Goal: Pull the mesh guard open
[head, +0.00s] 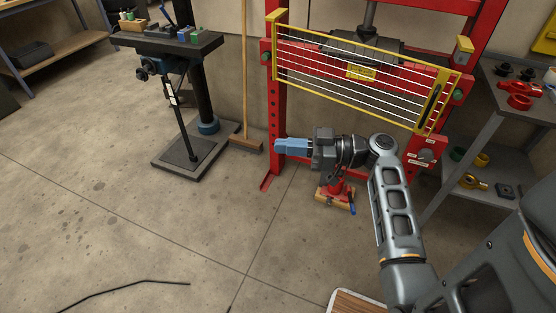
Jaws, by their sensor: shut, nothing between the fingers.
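The mesh guard (350,62) is a yellow frame with thin horizontal wires. It spans the front of the red press frame (273,112), between its two uprights, and looks closed. A dark upright handle (432,100) sits at its right end. A yellow label (361,72) shows near its middle. My gripper (278,146) has blue fingers and points left, below the guard's lower left part in the picture. The fingers are shut and empty, and apart from the guard's handle. My arm comes in from the lower right.
A red jack (336,189) stands on the floor under my wrist. A grey shelf (474,130) with red parts stands at right. A drill stand (190,150) and a broom (246,140) are at left. A dark cable (120,286) lies on the open floor.

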